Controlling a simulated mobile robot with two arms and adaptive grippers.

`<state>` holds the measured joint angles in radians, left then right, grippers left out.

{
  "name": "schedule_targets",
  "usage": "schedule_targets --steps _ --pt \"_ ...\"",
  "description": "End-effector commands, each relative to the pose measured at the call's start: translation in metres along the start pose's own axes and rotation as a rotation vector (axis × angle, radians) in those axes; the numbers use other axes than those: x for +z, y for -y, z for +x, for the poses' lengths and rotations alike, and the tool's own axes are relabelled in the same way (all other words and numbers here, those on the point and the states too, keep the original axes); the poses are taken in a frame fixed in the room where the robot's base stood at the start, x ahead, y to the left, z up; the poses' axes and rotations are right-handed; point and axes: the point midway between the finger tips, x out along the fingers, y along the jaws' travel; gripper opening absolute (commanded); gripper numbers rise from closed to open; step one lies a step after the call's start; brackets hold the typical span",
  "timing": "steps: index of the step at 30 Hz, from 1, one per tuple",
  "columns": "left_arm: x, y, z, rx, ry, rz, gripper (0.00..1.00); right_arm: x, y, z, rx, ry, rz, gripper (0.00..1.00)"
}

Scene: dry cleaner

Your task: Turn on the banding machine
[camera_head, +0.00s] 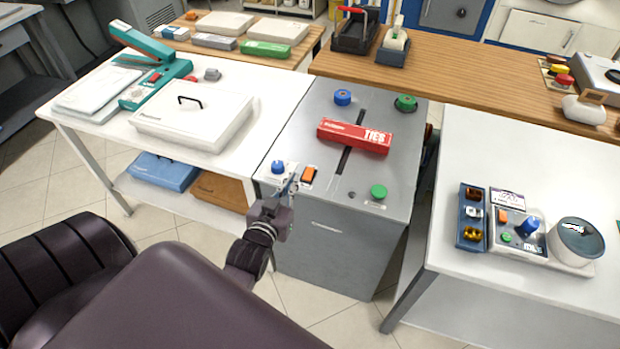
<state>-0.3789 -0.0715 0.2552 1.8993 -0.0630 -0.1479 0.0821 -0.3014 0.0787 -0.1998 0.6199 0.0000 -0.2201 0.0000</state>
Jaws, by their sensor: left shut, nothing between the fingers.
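The banding machine (330,235) is a grey cabinet in the middle, with a dark slot along its top. An orange switch (308,174) sits on its front left top corner, beside a blue knob (278,167). A green button (379,192) is at the front right of the top. My left gripper (291,184) is shut and empty at the machine's front left edge, between the blue knob and the orange switch. Whether its tip touches the switch cannot be told. The switch's position is too small to read. My right gripper is not in view.
A red box marked TIES (354,136) lies across the slot. A white table (95,125) on the left holds a white case (192,118) and a teal device (150,70). A white table (480,130) on the right holds a small device with a round drum (577,241).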

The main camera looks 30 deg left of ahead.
Motion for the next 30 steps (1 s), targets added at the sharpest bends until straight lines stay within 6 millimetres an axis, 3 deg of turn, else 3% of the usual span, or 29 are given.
schedule_targets --steps 1,6,20,26,30 --pt "0.012 -0.002 -0.003 0.007 -0.030 0.000 0.00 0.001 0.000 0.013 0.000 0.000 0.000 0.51" --pt "0.014 -0.008 -0.012 0.031 -0.116 -0.005 0.00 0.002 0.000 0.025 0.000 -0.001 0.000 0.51" --pt "0.011 -0.011 -0.017 0.042 -0.151 -0.007 0.00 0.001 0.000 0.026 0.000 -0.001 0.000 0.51" --pt "0.011 -0.012 -0.005 0.043 -0.154 -0.006 0.00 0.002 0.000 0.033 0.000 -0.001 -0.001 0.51" --pt "0.009 -0.013 0.018 0.042 -0.155 -0.006 0.00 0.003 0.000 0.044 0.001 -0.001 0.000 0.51"
